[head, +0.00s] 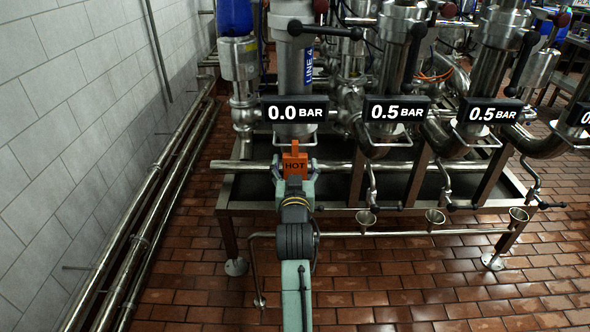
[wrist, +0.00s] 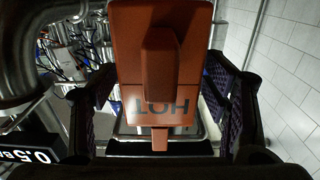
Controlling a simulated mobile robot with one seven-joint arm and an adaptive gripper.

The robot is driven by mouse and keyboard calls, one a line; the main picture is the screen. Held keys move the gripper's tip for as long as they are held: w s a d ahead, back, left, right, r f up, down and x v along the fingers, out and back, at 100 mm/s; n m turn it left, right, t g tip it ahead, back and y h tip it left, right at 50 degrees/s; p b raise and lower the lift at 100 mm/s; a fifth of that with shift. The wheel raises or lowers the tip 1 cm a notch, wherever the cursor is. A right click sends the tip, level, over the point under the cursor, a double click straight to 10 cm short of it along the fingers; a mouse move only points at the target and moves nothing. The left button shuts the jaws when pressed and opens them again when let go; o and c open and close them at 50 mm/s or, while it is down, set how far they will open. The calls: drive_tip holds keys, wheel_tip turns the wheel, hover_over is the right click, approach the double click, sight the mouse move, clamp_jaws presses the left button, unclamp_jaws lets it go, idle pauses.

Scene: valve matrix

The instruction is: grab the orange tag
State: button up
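The orange tag (head: 294,160), marked HOT, hangs on the front of the leftmost valve column, under the 0.0 BAR display. In the wrist view the tag (wrist: 160,105) fills the middle, its letters upside down, with a raised orange ridge down its centre. My gripper (head: 294,170) is right in front of the tag in the head view. In the wrist view its two dark fingers stand on the left and right of the tag, spread apart. Gaps show between the fingers and the lower part of the tag. Contact higher up is hard to tell.
A black 0.0 BAR display (head: 294,109) sits just above the tag. A 0.5 BAR display (head: 396,109) and steel valves stand to the right. A horizontal steel pipe (head: 245,167) runs beside the tag. Pipes and a tiled wall (head: 70,110) are at the left.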

drive_tip(key=c, duration=1)
drive_tip(key=shift+r, duration=0.15)
